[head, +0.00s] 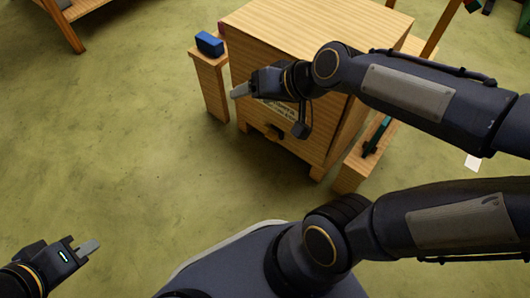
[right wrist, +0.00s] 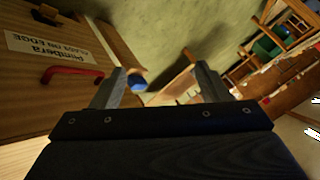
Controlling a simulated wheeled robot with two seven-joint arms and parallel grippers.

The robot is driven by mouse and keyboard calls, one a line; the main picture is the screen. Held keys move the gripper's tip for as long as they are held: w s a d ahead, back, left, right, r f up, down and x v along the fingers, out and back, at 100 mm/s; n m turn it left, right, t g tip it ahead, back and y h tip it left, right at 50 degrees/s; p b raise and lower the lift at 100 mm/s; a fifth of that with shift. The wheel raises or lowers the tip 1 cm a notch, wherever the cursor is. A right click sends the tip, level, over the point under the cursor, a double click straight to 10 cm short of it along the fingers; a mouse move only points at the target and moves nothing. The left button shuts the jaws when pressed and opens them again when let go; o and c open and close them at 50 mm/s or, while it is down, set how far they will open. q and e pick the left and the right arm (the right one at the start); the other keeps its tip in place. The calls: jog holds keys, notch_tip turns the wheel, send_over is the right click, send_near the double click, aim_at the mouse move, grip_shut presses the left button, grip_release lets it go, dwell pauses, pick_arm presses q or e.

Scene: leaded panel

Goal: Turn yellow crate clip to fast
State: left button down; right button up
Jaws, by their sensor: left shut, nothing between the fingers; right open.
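The wooden crate (head: 310,30) stands in the upper middle of the head view. Its front carries a white label (right wrist: 60,50) reading "Pembera GLASS ON EDGE", a red bar-shaped fitting (right wrist: 72,74) beside the label, and a dark fitting (head: 276,131) lower down. I cannot make out a yellow clip in either view; my right arm covers part of the crate front. My right gripper (head: 240,90) is open and empty at the crate's front left, and its fingers (right wrist: 160,87) point past the red fitting. My left gripper (head: 88,247) is shut and empty at the lower left, far from the crate.
A blue block (head: 210,43) sits on a wooden stand (head: 211,85) left of the crate. A low wooden piece (head: 360,160) with a dark green object stands at its right. A wooden table (head: 75,18) is at the upper left. The green floor at left is clear.

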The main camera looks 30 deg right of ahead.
jog(key=w+d+f+m+t+h+b, duration=0.15)
jog(key=w+f, duration=0.25)
jog(key=w, duration=0.5)
jog(key=w+f+m+t+h, duration=0.1)
jog(key=w+f+m, duration=0.2)
jog(key=w, duration=0.6)
jog(key=w+d+f+m+h, duration=0.2)
jog(key=w+f+h, duration=0.1)
jog(key=w+f, duration=0.4)
jog(key=m+g+h, duration=0.4)
jog(key=h, duration=1.2)
send_near(270, 134)
pick_arm(q)
jog(key=shift+f+b, duration=1.1)
jog(key=shift+f, duration=1.65)
pick_arm(e)
jog(key=s+x, duration=0.1)
jog(key=x, duration=0.6)
jog(key=shift+w+d, duration=0.15)
jog(key=shift+d, duration=0.45)
